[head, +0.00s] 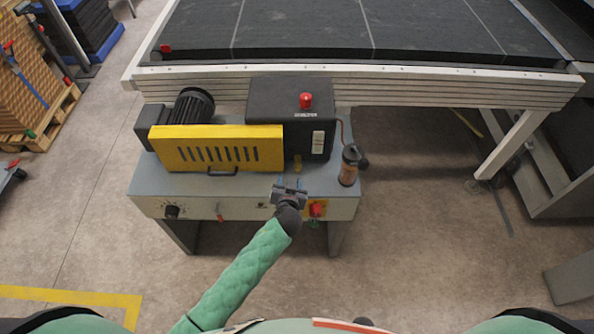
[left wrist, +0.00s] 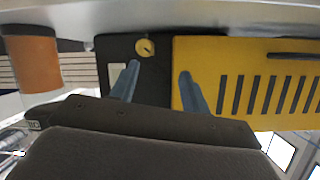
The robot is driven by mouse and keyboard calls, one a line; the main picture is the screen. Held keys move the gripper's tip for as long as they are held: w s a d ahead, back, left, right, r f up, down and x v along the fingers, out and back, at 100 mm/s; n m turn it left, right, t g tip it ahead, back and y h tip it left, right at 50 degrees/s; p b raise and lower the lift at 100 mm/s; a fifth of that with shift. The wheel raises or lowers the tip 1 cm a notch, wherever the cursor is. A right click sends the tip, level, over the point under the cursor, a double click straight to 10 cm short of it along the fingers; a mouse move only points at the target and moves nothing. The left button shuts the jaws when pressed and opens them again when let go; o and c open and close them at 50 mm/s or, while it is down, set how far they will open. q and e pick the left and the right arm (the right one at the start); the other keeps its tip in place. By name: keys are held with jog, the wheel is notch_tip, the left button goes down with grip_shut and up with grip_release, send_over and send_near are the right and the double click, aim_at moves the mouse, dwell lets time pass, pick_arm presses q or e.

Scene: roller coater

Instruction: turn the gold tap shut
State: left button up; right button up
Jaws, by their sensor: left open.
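In the left wrist view the gold tap (left wrist: 145,47) shows as a round gold disc with a dark mark. My left gripper (head: 290,182) is just in front of the tap, above the machine's front edge. Its two blue fingers (left wrist: 158,84) are apart and empty, with the tap beyond their tips, nearer the left finger in that view. Whether they touch it cannot be told. My right gripper is not in view.
The yellow guard (head: 217,147) stands left of the tap and the black box (head: 288,118) with a red button behind it. A dark-topped brown bottle (head: 348,167) stands to the right. A red knob (head: 316,208) is on the front panel. A conveyor table (head: 365,91) runs behind.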

aim_at(297, 171)
pick_arm(q)
jog(key=shift+d+f+n+h, duration=0.3)
jog(key=shift+d+f+n, duration=0.05)
jog(key=shift+n, duration=0.35)
jog(key=shift+d+n, duration=0.15)
jog(key=shift+n, duration=0.25)
jog(key=shift+d+n+h, duration=0.25)
jog(key=shift+n+h, duration=0.05)
jog(key=shift+n, duration=0.4)
jog(key=shift+d+r+n, duration=0.1)
jog(key=shift+n, duration=0.5)
jog(key=shift+w, duration=0.3)
jog(key=p+x, duration=0.3)
jog(key=x, duration=0.3)
jog(key=shift+w+d, duration=0.1)
jog(key=shift+w, duration=0.15)
jog(key=shift+w+f, duration=0.25)
jog(key=shift+f, duration=0.1)
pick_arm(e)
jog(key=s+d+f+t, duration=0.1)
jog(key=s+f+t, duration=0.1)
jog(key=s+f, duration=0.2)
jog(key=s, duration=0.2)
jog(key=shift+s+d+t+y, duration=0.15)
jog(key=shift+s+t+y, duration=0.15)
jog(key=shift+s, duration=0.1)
pick_arm(q)
jog(key=c, duration=1)
